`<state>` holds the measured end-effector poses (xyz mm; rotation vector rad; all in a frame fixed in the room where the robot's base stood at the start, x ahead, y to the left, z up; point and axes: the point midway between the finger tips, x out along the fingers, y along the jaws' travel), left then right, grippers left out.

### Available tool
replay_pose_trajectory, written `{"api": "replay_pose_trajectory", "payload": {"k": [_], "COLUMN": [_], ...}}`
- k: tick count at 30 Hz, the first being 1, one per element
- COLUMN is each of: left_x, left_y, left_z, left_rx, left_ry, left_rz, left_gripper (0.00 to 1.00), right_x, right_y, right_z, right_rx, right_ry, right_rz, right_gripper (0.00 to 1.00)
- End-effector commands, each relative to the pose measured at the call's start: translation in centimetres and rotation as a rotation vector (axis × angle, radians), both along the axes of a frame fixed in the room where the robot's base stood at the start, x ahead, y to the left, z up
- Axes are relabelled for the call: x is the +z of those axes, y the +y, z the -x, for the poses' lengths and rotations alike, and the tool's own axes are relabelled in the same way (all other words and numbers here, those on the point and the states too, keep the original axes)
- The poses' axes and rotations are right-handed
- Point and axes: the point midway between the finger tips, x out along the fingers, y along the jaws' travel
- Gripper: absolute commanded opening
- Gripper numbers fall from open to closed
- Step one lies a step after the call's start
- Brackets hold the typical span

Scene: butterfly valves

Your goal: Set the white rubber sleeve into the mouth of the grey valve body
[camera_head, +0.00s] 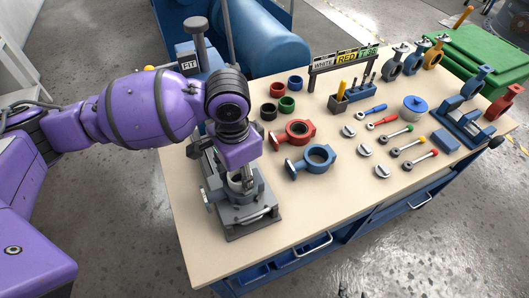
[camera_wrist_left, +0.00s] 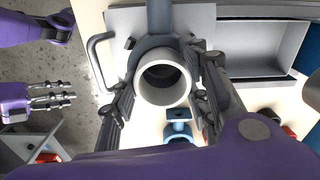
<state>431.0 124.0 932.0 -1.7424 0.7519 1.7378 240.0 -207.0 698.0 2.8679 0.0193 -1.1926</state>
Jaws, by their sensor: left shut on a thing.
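The white rubber sleeve (camera_wrist_left: 185,84) is a pale ring between the fingers of my left gripper (camera_wrist_left: 163,90), which is shut on it. In the head view my left gripper (camera_head: 241,181) points down at the grey valve body (camera_head: 255,196), and its wrist hides part of it. The grey valve body (camera_wrist_left: 150,44) lies behind the sleeve in the left wrist view, roughly in line with it. I cannot tell how deep the sleeve sits or whether it touches the mouth. My right gripper (camera_wrist_left: 55,97) shows at the left of the wrist view; its opening is unclear.
The body stands in a grey fixture (camera_head: 252,229) at the table's left edge. A red valve body (camera_head: 296,132) and a blue one (camera_head: 316,158) lie to its right. Coloured sleeves (camera_head: 287,103), tools and a sign rack (camera_head: 343,62) stand farther back.

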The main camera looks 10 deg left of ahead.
Motion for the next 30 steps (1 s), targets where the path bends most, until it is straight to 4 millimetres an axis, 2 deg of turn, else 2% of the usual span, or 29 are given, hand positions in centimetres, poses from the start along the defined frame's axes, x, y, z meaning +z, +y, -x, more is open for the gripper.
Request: {"api": "replay_pose_trajectory", "payload": {"k": [24,25,30], "left_x": [-1.1,-1.1,-1.2], "left_y": [0.1,0.1,0.1], "left_z": [0.2,0.2,0.3], "left_rx": [0.001,0.001,0.001], "left_ry": [0.007,0.008,0.010], "left_rz": [-0.002,-0.002,-0.003], "left_gripper": [0.17,0.45,0.65], "right_x": [0.1,0.1,0.0], "right_y": [-0.1,-0.1,-0.1], "right_z": [0.5,0.5,0.5], "right_rx": [-0.004,-0.004,-0.004], "right_ry": [0.007,0.007,0.007], "right_rz": [0.001,0.001,0.001], "right_gripper": [0.40,0.40,0.40]}}
